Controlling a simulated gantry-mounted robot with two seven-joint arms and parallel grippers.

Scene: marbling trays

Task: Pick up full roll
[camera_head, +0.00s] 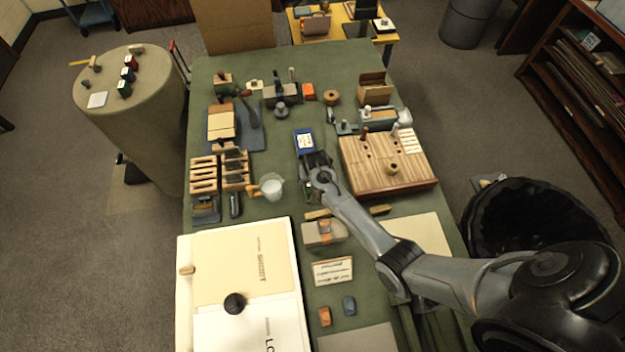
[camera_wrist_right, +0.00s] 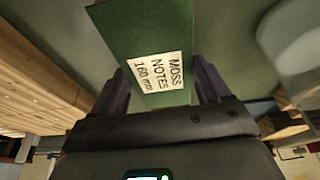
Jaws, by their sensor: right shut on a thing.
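My right gripper (camera_head: 316,162) is over the middle of the green table. A tan ring-shaped roll (camera_head: 331,97) lies towards the back of the table, apart from the gripper. A smaller tan roll (camera_head: 392,169) sits on the wooden pegged board (camera_head: 418,185). I cannot tell which roll is the full one. My left gripper is not in view.
A blue box (camera_head: 304,141) with a white label is just behind the gripper. A clear cup (camera_head: 272,187) stands to its left. Wooden slotted racks (camera_head: 204,175) are farther left. A black bin (camera_head: 535,215) stands off the right side.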

